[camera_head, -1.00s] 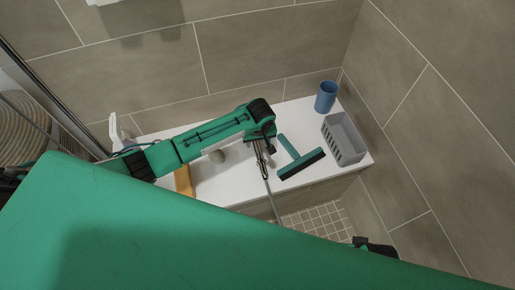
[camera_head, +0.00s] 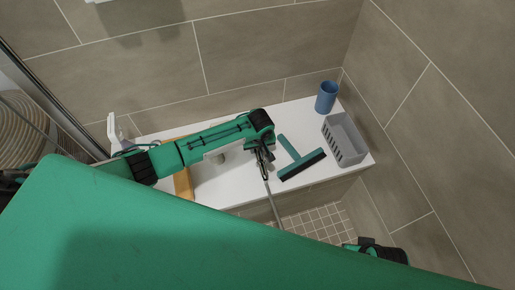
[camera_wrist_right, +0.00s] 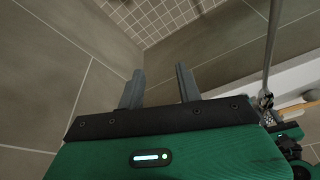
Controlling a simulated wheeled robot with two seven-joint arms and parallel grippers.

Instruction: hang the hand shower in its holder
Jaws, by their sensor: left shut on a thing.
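My left gripper (camera_head: 263,163) is shut on the hand shower, above the front part of the white bench. The hand shower is mostly hidden by the gripper; its grey hose (camera_head: 272,200) runs down from there past the bench's front edge. The hose also shows at the upper right of the right wrist view (camera_wrist_right: 270,50). My right gripper (camera_wrist_right: 159,87) is open, with nothing between its fingers, over tiled surfaces. In the head view only part of my right arm's end shows at the lower right. I cannot make out the holder for certain.
On the white bench (camera_head: 225,188) lie a green squeegee (camera_head: 300,163), a grey basket (camera_head: 345,138) and a blue cup (camera_head: 326,97). A wooden piece (camera_head: 183,184) is at the left. A white upright thing (camera_head: 114,128) stands by the wall. Tiled walls close the back and right.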

